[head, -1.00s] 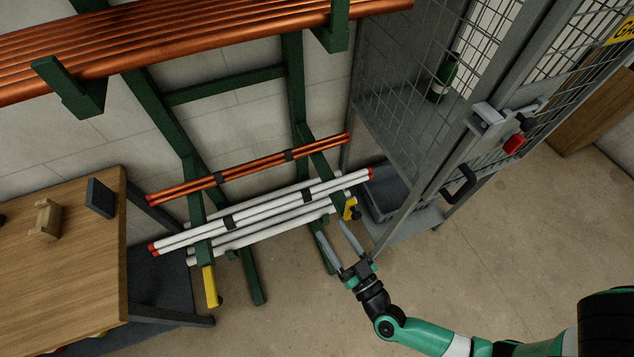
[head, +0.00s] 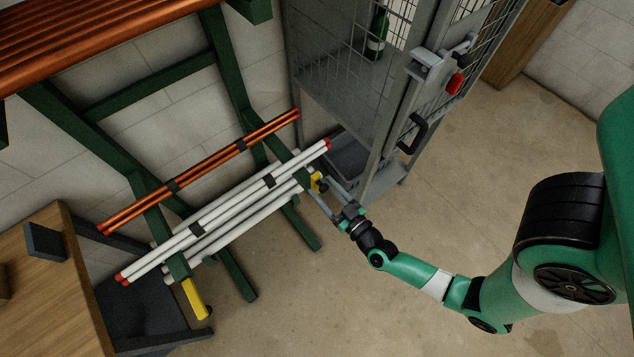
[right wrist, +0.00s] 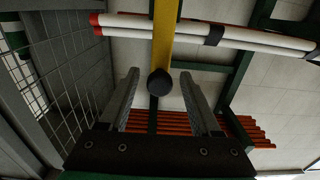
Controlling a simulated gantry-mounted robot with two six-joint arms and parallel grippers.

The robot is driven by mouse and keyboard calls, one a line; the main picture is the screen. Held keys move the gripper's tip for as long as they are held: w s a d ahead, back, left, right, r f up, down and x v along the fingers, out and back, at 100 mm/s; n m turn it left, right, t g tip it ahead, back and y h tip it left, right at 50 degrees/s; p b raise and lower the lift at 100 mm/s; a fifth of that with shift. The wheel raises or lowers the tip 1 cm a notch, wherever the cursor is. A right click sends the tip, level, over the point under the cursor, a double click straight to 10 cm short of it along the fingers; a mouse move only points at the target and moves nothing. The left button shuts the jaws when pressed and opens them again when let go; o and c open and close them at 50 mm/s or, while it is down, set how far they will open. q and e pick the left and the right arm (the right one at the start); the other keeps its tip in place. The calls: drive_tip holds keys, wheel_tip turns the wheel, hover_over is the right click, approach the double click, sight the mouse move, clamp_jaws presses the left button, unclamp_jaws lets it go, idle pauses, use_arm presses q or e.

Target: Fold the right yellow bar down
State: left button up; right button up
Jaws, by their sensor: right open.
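The right yellow bar (head: 316,181) shows as a short yellow piece at the right end of the white pipes, partly hidden by my right gripper (head: 319,188). In the right wrist view, the right yellow bar (right wrist: 162,45) runs down from the top edge and ends in a round black knob (right wrist: 159,82). The open fingers of my right gripper (right wrist: 159,76) lie either side of the knob, with gaps at both sides. The left yellow bar (head: 195,298) hangs at the rack's left front. My left gripper is out of view.
The green rack (head: 236,84) holds white pipes (head: 205,226) with red ends and copper pipes (head: 205,168). A wooden bench (head: 45,290) is at left. The floor in front is clear.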

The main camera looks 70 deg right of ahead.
drive_tip(key=shift+x, duration=1.8)
clamp_jaws()
